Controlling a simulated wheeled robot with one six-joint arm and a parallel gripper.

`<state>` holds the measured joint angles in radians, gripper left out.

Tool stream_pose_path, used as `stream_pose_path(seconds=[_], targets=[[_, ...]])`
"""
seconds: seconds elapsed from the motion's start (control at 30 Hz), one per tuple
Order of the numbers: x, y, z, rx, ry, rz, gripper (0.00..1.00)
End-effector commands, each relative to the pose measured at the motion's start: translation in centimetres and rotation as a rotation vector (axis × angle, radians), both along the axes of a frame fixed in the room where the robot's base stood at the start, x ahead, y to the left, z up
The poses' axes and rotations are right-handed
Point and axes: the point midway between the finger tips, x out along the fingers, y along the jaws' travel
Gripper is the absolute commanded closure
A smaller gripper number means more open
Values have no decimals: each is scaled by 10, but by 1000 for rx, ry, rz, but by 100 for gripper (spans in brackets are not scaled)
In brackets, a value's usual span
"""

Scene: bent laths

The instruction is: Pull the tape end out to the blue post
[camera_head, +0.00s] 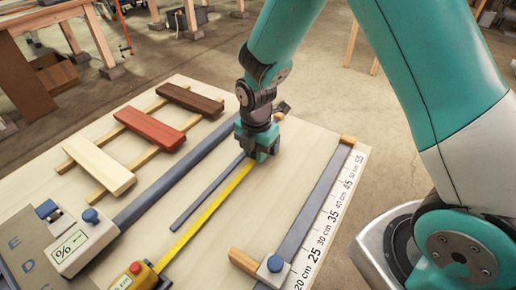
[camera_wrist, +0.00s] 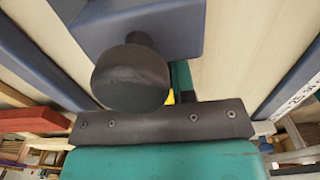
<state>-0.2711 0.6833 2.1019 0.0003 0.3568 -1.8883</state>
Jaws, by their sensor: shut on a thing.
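A yellow tape measure (camera_head: 138,276) with a red button lies at the bottom edge of the head view. Its yellow tape (camera_head: 212,207) runs out straight across the board, up and to the right, to my gripper (camera_head: 262,156). My gripper is shut on the tape end, low over the board; its jaws hide the end itself. In the wrist view only a small bit of yellow tape (camera_wrist: 171,97) shows. A blue block (camera_wrist: 175,25) with a dark round knob (camera_wrist: 130,78) stands close in front of the gripper there. I cannot tell if this is the blue post.
A thin grey strip (camera_head: 206,192) lies left of the tape. Several laths, one red (camera_head: 149,128), rest at the left. A box with a percent sign (camera_head: 83,243) stands lower left.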

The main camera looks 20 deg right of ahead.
Motion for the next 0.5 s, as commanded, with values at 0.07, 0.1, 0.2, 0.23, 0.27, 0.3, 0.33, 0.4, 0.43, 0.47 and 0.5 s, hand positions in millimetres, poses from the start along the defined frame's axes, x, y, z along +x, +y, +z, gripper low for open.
stream_pose_path(seconds=[0.07, 0.1, 0.2, 0.23, 0.27, 0.3, 0.33, 0.4, 0.43, 0.47, 0.5], targets=[[0, 0, 0, 0, 0, -1, 100], [0, 0, 0, 0, 0, -1, 100], [0, 0, 0, 0, 0, 0, 69], [0, 0, 0, 0, 0, 0, 62], [0, 0, 0, 0, 0, 0, 55], [0, 0, 0, 0, 0, 0, 49], [0, 0, 0, 0, 0, 0, 49], [0, 0, 0, 0, 0, 0, 49], [0, 0, 0, 0, 0, 0, 49], [0, 0, 0, 0, 0, 0, 49], [0, 0, 0, 0, 0, 0, 49]])
